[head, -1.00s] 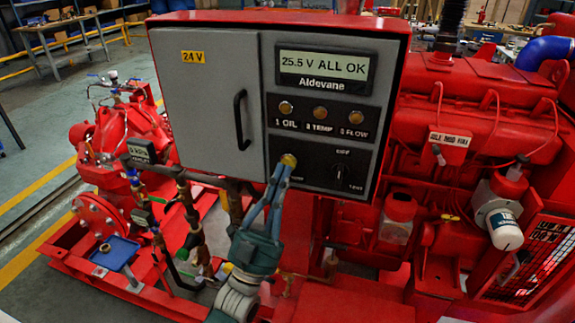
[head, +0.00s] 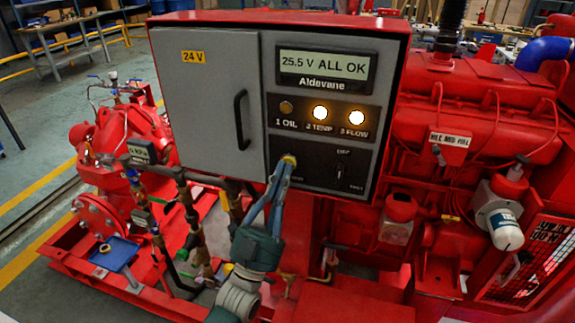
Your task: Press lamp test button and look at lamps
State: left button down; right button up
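The control panel (head: 318,183) has a display (head: 324,68) reading "25.5 V ALL OK". Below it are three lamps. The 1 OIL lamp (head: 286,107) is a dull amber and unlit. The 2 TEMP lamp (head: 320,112) and the 3 FLOW lamp (head: 356,117) glow bright. My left gripper (head: 286,166) has its fingertips together at the yellow button (head: 290,159) on the lower left of the panel. The tips appear to touch the button and partly cover it; how deep it is pressed I cannot tell. My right gripper is not in view.
A rotary switch (head: 341,171) sits right of the button. The grey cabinet door (head: 208,110) with a black handle (head: 240,117) is closed. Red engine parts (head: 480,100) stand at the right, and a red pump (head: 112,150) with pipes and gauges at the left.

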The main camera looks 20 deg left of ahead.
pick_arm(q)
jog(key=shift+s, duration=0.1)
jog(key=shift+s+p, duration=0.35)
jog(key=shift+s, duration=0.35)
jog(key=shift+s+a+p, duration=0.1)
jog(key=shift+s+p, duration=0.65)
jog(key=shift+s, duration=1.75)
